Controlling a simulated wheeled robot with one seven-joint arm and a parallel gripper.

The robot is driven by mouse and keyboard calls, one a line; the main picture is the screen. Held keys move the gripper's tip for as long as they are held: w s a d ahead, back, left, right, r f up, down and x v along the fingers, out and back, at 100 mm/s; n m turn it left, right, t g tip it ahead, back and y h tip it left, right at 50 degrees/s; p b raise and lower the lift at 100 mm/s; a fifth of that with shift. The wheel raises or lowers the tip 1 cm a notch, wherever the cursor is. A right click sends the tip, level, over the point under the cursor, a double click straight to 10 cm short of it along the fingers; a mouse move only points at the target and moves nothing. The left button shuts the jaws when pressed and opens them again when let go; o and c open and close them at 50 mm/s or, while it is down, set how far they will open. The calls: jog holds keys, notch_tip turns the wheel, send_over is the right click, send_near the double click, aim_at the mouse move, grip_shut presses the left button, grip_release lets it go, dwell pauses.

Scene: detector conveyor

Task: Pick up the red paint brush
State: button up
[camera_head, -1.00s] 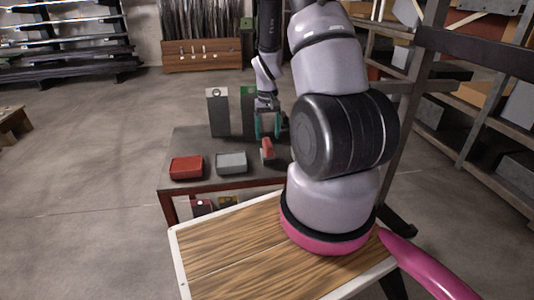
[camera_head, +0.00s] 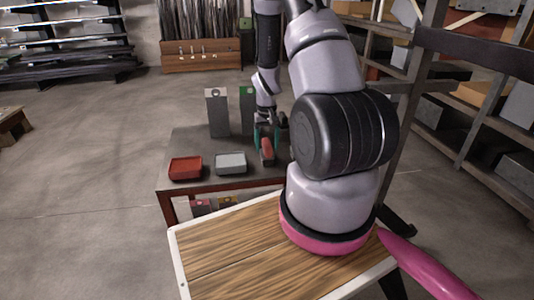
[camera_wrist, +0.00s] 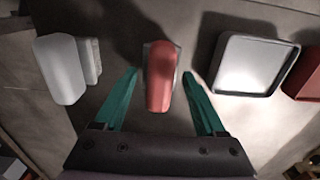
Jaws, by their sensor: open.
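The red thing that I take for the paint brush (camera_head: 267,150) lies on the dark table. In the wrist view the red brush (camera_wrist: 161,78) shows large in the middle, with a grey edge around its top end. My gripper (camera_head: 266,138) is low over the table at the brush. In the wrist view the teal fingers of my gripper (camera_wrist: 160,76) are open, one on each side of the brush, with gaps showing between. I cannot tell how far the fingertips are above the tabletop.
A red tray (camera_head: 185,168) and a grey tray (camera_head: 231,163) sit on the dark table (camera_head: 190,143), left of the brush. A grey upright box (camera_head: 217,112) and a green-marked upright box (camera_head: 247,110) stand behind. A wooden-topped surface (camera_head: 235,245) is in front.

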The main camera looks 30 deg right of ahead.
dwell(0.3)
grip_shut()
notch_tip(320, 180, up, 10)
jog(key=shift+r, duration=0.2)
jog(key=c, duration=0.7)
grip_release()
grip_shut()
